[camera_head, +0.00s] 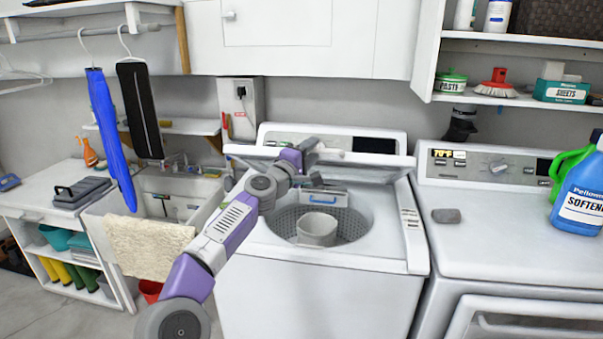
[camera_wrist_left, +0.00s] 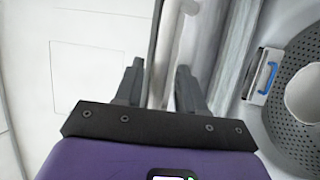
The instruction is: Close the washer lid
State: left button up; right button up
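The white washer (camera_head: 330,300) stands in the middle of the head view with its lid (camera_head: 375,159) raised, seen nearly edge-on in front of the control panel. The round tub opening with its perforated drum (camera_head: 350,220) is uncovered. My left gripper (camera_head: 312,152) is at the lid's upper edge, near its middle. In the left wrist view, the fingers of my left gripper (camera_wrist_left: 160,78) are apart, with the lid's edge (camera_wrist_left: 163,45) running between them. I cannot tell whether either finger touches it. My right gripper is not in view.
A sink (camera_head: 165,200) with a beige towel (camera_head: 153,247) is at the left. Cabinets (camera_head: 290,35) hang above the washer.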

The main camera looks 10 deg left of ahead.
pick_arm(q)
jog(key=s+a+f, duration=0.2)
jog(key=s+f, duration=0.2)
jog(key=shift+s+a, duration=0.15)
jog(key=shift+s, duration=0.25)
jog(key=shift+b, duration=0.3)
jog(key=shift+c, duration=0.4)
